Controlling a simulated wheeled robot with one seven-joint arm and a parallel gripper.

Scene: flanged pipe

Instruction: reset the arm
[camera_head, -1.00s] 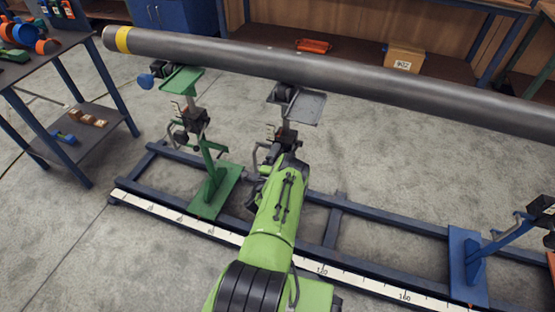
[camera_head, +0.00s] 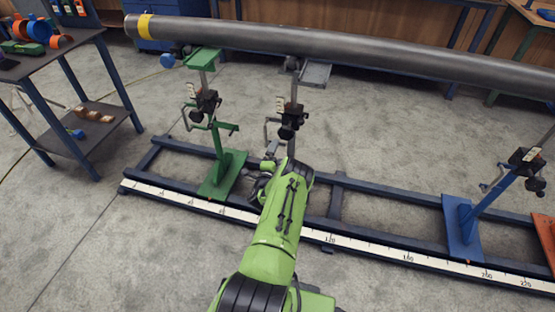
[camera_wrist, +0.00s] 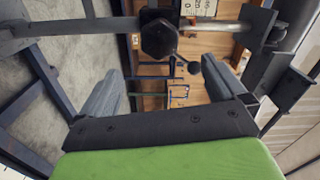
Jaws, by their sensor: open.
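My gripper (camera_wrist: 162,68) is open, with its two dark fingers spread apart in the wrist view. A dark knob and crank part (camera_wrist: 160,38) shows beyond and between the fingertips. I see no object clamped between the fingers. In the head view my green arm reaches forward from the bottom middle, and my gripper (camera_head: 262,175) is small and partly hidden by the arm. It is low beside the grey pipe stand (camera_head: 291,120) and its crank. Whether it touches the crank cannot be told.
A long grey pipe (camera_head: 350,45) with a yellow band spans the back above the stands. A green stand (camera_head: 222,172) is left of my gripper and a blue stand (camera_head: 464,225) is to the right. A dark rail frame with a ruler (camera_head: 400,257) crosses the floor. A workbench (camera_head: 70,45) stands left.

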